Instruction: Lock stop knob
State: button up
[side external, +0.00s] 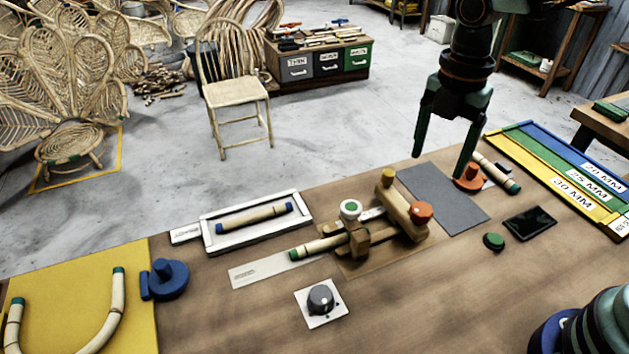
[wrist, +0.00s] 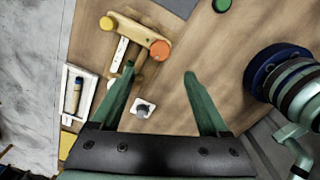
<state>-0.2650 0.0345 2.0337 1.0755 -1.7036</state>
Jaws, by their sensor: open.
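A wooden bending fixture (side external: 388,206) stands on the bench with an orange knob (side external: 421,212) at its near right end. Another knob (side external: 351,209), white with a green top, stands on its left part. I cannot tell which is the stop knob. A green-tipped rattan rod (side external: 317,247) lies at the fixture's left. My gripper (side external: 439,166) is open and empty, fingers pointing down, apart from the fixture. In the wrist view, the orange knob (wrist: 160,50) appears just beyond the gap between my fingertips (wrist: 159,70). The white-and-green knob is not clear there.
A grey dial (side external: 320,299) on a white plate sits in front of the fixture. A white tray (side external: 303,201) holds a blue-tipped rod. A grey mat (side external: 478,211), orange stand (side external: 468,179) and green button (side external: 494,242) are on the right. Front bench is largely clear.

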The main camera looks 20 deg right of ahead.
aim_at(422, 208)
notch_tip(422, 208, down, 12)
jog(key=shift+r, duration=0.25)
dwell(0.3)
grip_shut()
